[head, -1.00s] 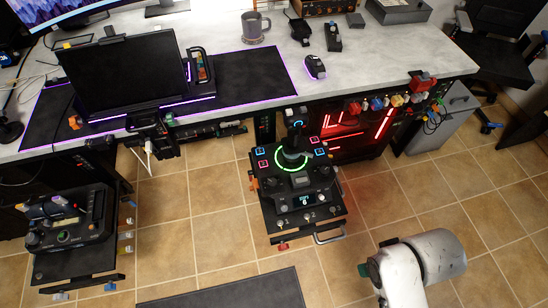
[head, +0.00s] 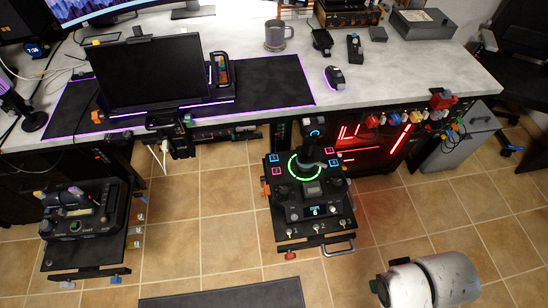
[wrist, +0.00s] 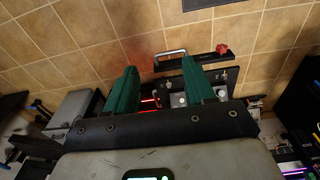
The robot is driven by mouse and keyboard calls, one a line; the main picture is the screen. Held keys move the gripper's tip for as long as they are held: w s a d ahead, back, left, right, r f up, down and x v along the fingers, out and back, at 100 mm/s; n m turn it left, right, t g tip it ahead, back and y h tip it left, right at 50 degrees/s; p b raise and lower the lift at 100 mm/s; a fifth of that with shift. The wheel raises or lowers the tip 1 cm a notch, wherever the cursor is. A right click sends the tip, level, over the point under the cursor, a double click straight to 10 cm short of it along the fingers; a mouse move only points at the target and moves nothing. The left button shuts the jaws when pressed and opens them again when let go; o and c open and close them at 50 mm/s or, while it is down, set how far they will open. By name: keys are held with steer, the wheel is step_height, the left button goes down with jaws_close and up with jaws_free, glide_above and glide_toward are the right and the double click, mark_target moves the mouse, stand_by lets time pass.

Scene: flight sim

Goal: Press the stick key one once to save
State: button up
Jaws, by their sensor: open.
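The stick unit (head: 318,205) is a black panel on a mount in front of the desk, right of centre in the head view. Its joystick (head: 307,152) stands over a glowing green ring, with blue and red lit square keys around it. A small screen and several silver switches sit at its near edge. Key labels are too small to read surely. In the wrist view the panel (wrist: 229,76) shows partly behind one finger. My gripper (wrist: 160,65) has two green fingers, apart and empty, away from the panel.
A second console (head: 83,222) stands at left. The grey desk (head: 400,75) carries a dark screen (head: 145,73), a mug (head: 275,38) and a mouse (head: 334,79). A metal handle (wrist: 170,54) and red knob (wrist: 222,48) project near the panel. Tiled floor lies open in front.

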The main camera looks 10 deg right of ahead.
jaws_close()
stand_by(1.3)
